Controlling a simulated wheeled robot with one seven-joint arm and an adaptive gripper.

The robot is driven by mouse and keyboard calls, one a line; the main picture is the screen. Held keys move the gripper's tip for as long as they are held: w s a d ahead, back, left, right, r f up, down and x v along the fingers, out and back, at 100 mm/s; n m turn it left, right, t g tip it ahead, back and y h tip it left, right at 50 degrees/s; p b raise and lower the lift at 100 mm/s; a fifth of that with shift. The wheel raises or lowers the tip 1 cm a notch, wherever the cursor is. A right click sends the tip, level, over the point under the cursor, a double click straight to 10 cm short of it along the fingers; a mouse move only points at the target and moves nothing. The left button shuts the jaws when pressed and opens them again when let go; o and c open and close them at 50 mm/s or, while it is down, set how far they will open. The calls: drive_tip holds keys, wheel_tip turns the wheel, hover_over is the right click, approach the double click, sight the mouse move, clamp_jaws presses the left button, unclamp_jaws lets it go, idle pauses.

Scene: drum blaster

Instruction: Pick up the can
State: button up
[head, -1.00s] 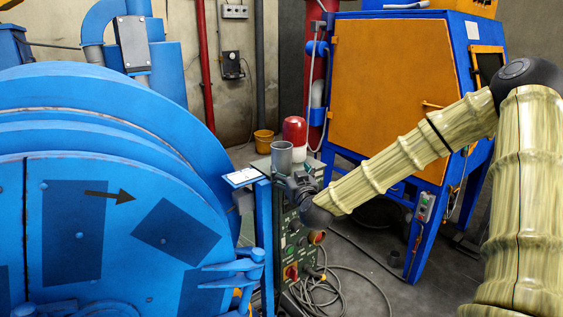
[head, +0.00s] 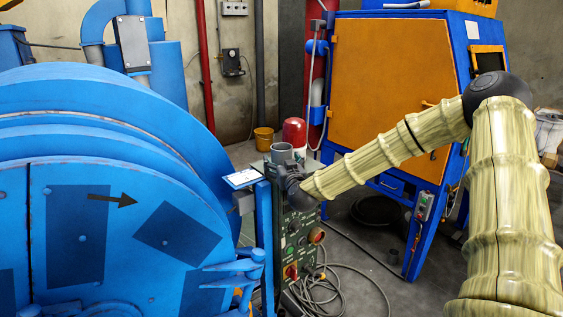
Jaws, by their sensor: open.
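A grey, can-like cylinder (head: 281,152) stands upright on top of the dark green control cabinet. A red, rounded cylinder (head: 294,131) stands just behind it to the right; I cannot tell for sure which of the two is the can. My gripper (head: 279,172) is at the front of the grey cylinder, low against it in the picture, and hides its lower part. The jaws are open, but the fingers are small and dark. I cannot tell whether they are around the cylinder or touching it.
The control cabinet (head: 296,243) has knobs on its front and cables (head: 345,290) on the floor. A large blue drum machine (head: 130,235) fills the left. A blue and orange cabinet (head: 388,90) stands behind my arm. A yellow bucket (head: 264,139) is farther back.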

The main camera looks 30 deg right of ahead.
drive_tip(key=shift+w, duration=0.1)
drive_tip(key=c, duration=1.2)
drive_tip(key=shift+c, duration=0.4)
drive_tip(key=shift+r, duration=0.1)
